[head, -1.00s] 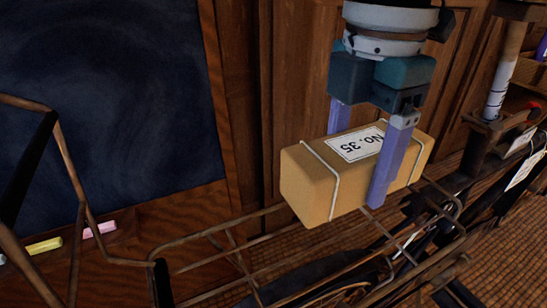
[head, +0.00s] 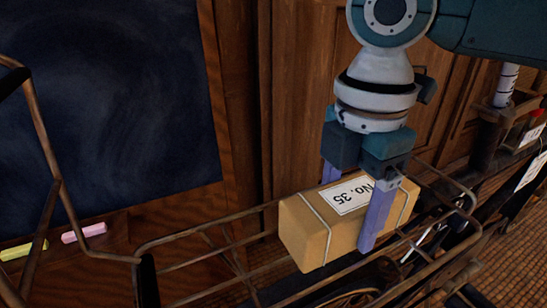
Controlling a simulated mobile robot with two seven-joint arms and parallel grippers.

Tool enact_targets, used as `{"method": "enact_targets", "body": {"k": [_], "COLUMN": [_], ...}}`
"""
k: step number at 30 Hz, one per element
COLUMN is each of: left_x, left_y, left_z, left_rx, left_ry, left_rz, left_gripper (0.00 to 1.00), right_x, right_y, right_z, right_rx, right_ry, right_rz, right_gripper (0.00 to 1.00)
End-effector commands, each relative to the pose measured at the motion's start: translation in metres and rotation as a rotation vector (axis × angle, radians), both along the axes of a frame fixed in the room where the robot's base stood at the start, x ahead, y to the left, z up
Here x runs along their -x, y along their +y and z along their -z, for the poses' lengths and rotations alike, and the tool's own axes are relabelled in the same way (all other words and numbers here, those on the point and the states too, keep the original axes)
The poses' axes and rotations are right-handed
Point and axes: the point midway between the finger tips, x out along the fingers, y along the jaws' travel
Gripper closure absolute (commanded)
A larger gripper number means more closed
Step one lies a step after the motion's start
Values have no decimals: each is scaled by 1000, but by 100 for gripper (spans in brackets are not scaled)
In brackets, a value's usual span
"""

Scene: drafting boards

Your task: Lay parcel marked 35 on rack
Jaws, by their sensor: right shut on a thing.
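The parcel (head: 304,232) is a tan box tied with white string, with a white label reading No. 35 on its top. My right gripper (head: 352,212) is shut on it from above, one purple finger on the near side and one on the far side. The rack (head: 190,232) is a brown metal wire frame. The parcel is over the rack's right part, close to its rails; I cannot tell whether it touches them. The rack's bars beneath the parcel are partly hidden. My left gripper is not in view.
A dark chalkboard (head: 105,110) in a wooden frame stands at left, with yellow chalk (head: 22,249) and pink chalk (head: 84,233) on its ledge. Wooden panelling (head: 305,90) stands behind the parcel. Tags (head: 531,172) hang at the right.

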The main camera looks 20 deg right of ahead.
Motion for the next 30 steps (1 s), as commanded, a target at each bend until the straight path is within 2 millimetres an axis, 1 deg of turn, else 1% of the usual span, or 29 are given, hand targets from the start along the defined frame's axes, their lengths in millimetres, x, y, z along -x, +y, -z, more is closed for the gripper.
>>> {"method": "enact_targets", "body": {"k": [1, 2, 7, 8, 14, 17, 20, 27, 30], "left_x": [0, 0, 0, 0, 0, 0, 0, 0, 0], "left_y": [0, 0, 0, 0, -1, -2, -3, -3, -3], "left_z": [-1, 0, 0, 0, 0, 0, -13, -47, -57], "left_rx": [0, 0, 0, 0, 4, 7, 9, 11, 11], "left_ry": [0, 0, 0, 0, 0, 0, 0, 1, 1], "left_rz": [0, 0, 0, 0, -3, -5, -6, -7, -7], "left_gripper": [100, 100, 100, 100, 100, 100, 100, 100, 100], "right_x": [0, 0, 0, 0, 0, 0, 0, -1, 0], "right_y": [0, 0, 0, 0, 0, 0, 0, 0, 0], "right_z": [1, 2, 1, 1, 1, -3, -20, -77, -96], "right_rx": [-1, 0, 0, 0, 0, 1, 0, -1, -1], "right_ry": [0, 1, 1, 1, 1, 0, 0, -2, 0], "right_rz": [0, 0, 0, 0, 0, -1, 0, 1, 1], "right_gripper": [100, 22, 3, 0, 0, 0, 0, 0, 0]}}
